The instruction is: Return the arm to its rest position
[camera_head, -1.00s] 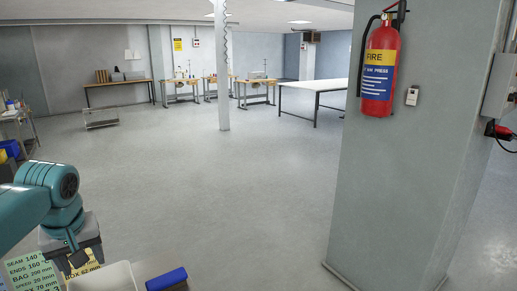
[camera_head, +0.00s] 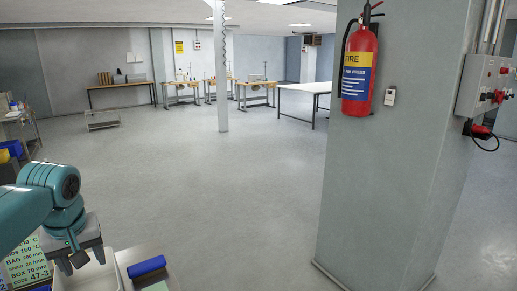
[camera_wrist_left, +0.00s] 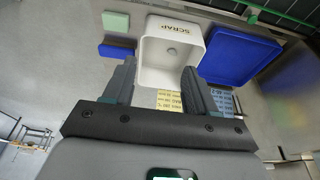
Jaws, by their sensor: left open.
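My left arm comes in at the lower left of the head view, teal with a grey gripper (camera_head: 80,262) pointing down. In the left wrist view its two dark fingers (camera_wrist_left: 160,82) stand apart with nothing held between them. A white bin marked SCRAP (camera_wrist_left: 170,75) lies beyond and between the fingertips. The bin's rim (camera_head: 112,270) also shows beside the gripper in the head view. My right gripper is in neither view.
Near the bin are a blue tray (camera_wrist_left: 240,55), a dark blue bar (camera_head: 147,266) and a pale green block (camera_wrist_left: 115,21). A grey pillar (camera_head: 380,190) with a fire extinguisher (camera_head: 358,65) and a control box (camera_head: 488,88) stands right. Open floor (camera_head: 230,190) lies between.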

